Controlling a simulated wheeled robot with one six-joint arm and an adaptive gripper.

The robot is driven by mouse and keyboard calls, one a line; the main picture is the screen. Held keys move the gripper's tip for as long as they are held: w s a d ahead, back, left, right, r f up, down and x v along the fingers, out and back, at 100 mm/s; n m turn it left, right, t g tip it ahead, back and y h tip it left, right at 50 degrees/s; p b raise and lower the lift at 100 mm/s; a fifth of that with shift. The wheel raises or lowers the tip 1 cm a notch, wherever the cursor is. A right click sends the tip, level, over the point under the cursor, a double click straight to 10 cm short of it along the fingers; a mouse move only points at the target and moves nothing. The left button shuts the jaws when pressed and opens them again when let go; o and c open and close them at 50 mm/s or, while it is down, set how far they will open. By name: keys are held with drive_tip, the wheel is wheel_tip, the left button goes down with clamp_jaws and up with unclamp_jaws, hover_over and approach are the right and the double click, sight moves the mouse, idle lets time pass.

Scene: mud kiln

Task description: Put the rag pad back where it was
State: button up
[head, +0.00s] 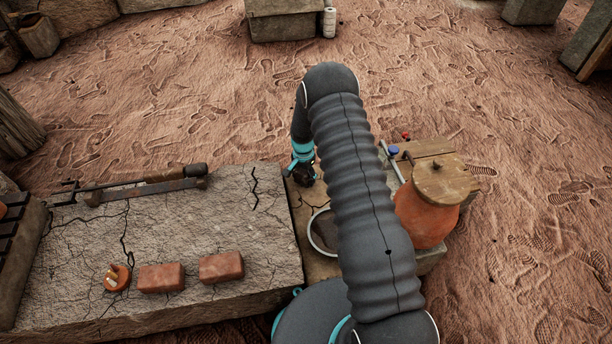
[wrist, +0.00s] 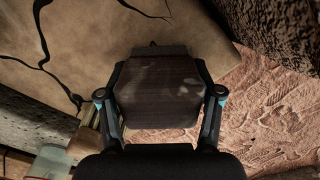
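A dark brown, blocky pad with faint pale smudges, which I take to be the rag pad (wrist: 160,90), fills the middle of the wrist view. The two fingers of my gripper (wrist: 160,108) press on its left and right sides, so the gripper is shut on it. In the head view my gripper (head: 303,168) points down over the cracked tan surface just right of the big stone slab. A dark shape, probably the pad, shows at its tips there. I cannot tell whether the pad touches the surface. My arm hides part of this area.
The stone slab (head: 215,225) holds two bricks (head: 161,278), a small clay pot (head: 117,278) and a long iron tool (head: 140,186). A round basin (head: 322,232) lies partly behind my arm. A lidded clay jar (head: 428,210) and a wooden board (head: 425,150) stand right of it.

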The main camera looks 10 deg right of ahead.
drive_tip(key=o, duration=0.3)
drive_tip(key=shift+o, duration=0.2)
wheel_tip(320, 180, up, 13)
drive_tip(key=shift+f+p, duration=0.15)
drive_tip(key=shift+p, duration=0.4)
drive_tip(key=s+r+n+t, duration=0.1)
drive_tip(key=s+r, duration=0.3)
drive_tip(key=r, duration=0.5)
drive_tip(key=s+r+n+t, duration=0.15)
drive_tip(key=s+r, duration=0.35)
drive_tip(key=r, duration=0.5)
drive_tip(key=s+r+n, duration=0.2)
drive_tip(key=s+r, duration=0.2)
drive_tip(key=r, duration=0.5)
drive_tip(key=s+r+n+t, duration=0.1)
drive_tip(key=s+r, duration=0.3)
drive_tip(key=s, duration=0.8)
drive_tip(key=s+d+r+n+t, duration=0.1)
drive_tip(key=s+r, duration=0.4)
drive_tip(key=s, duration=0.8)
drive_tip(key=shift+s+n+t, duration=0.25)
drive_tip(key=shift+n+t, duration=0.3)
drive_tip(key=shift+n, duration=0.7)
